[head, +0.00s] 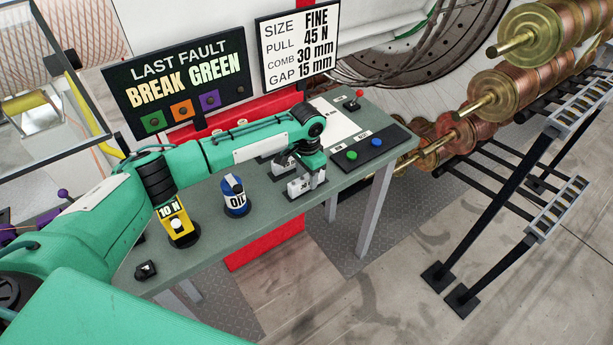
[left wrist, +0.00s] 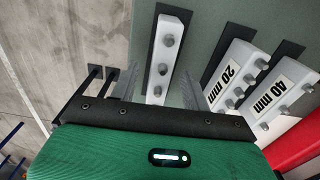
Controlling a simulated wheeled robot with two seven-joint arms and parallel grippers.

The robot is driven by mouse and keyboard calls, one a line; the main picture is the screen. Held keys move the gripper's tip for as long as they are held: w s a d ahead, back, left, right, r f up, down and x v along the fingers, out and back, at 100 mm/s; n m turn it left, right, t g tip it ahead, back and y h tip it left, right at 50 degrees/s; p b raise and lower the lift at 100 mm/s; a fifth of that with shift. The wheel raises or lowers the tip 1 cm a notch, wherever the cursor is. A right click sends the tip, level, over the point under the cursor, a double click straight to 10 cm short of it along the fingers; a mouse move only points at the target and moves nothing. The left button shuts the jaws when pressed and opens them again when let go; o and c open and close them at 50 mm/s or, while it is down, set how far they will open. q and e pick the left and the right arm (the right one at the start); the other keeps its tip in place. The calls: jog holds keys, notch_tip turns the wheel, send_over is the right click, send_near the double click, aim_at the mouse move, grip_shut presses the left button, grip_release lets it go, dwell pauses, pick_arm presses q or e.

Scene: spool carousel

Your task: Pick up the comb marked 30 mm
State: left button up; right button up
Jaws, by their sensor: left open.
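The comb marked 30 (head: 297,188) is a white block near the front edge of the grey-green table (head: 262,210). My left gripper (head: 312,181) is right over it, pointing down, and hides part of it. In the left wrist view this comb (left wrist: 168,58) is a white bar with grey pegs on a black base, its label out of sight. The open fingers (left wrist: 160,92) are on either side of it, with gaps showing. The 20 mm comb (left wrist: 236,72) and the 40 mm comb (left wrist: 283,90) stand beside it. My right gripper is not in view.
A black button panel (head: 366,148) is at the right. A sign (head: 298,46) behind reads FINE, 45 N, comb 30 mm, gap 15 mm.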

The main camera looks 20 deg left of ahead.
pick_arm(q)
jog(key=shift+f, duration=1)
jog(key=shift+c, duration=0.2)
grip_shut()
jog(key=shift+r, duration=0.2)
